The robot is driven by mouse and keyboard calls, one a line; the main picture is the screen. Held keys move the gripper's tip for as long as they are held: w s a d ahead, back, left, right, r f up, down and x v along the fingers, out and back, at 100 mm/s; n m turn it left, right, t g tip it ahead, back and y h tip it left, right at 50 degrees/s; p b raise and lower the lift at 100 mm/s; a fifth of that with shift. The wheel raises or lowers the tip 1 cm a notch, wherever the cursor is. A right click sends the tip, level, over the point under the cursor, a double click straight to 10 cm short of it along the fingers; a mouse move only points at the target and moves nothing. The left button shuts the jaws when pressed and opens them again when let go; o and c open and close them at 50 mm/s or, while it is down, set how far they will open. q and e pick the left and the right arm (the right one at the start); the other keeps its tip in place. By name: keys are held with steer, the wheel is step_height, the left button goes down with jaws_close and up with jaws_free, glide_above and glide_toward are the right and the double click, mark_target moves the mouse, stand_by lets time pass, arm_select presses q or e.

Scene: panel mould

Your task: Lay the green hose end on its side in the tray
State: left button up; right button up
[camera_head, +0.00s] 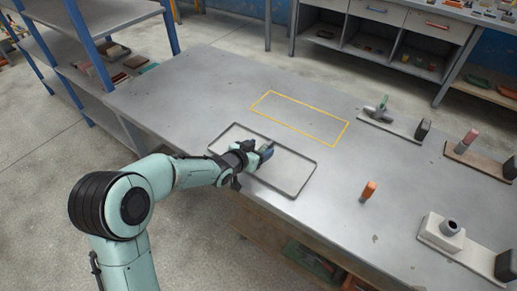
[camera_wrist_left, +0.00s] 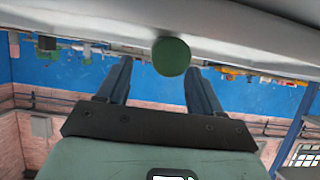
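The tray (camera_head: 300,191) is a shallow grey rectangle with a dark rim on the table. In the left wrist view the green hose end (camera_wrist_left: 171,57) shows as a round green face between the two spread fingers (camera_wrist_left: 160,78), nearer the right one, with a clear gap to the left one. It is seen end-on against the grey surface, so it appears to lie on its side. In the head view the gripper hides most of it. My right gripper is not in view.
A yellow outlined rectangle (camera_head: 300,118) on the table is empty. An orange-topped peg (camera_head: 368,191) stands right of the tray. Fixtures with a grey-green part (camera_head: 379,110), a reddish handle (camera_head: 466,142) and a white block (camera_head: 441,233) stand further right. Shelves (camera_head: 75,40) stand at left.

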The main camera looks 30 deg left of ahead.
arm_select(q)
steer(key=shift+s, duration=0.1)
steer(key=p+v, duration=0.2)
steer(key=v, duration=1.1)
steer(key=shift+p, duration=0.4)
steer(key=shift+s+a, duration=0.1)
steer(key=shift+s, duration=0.05)
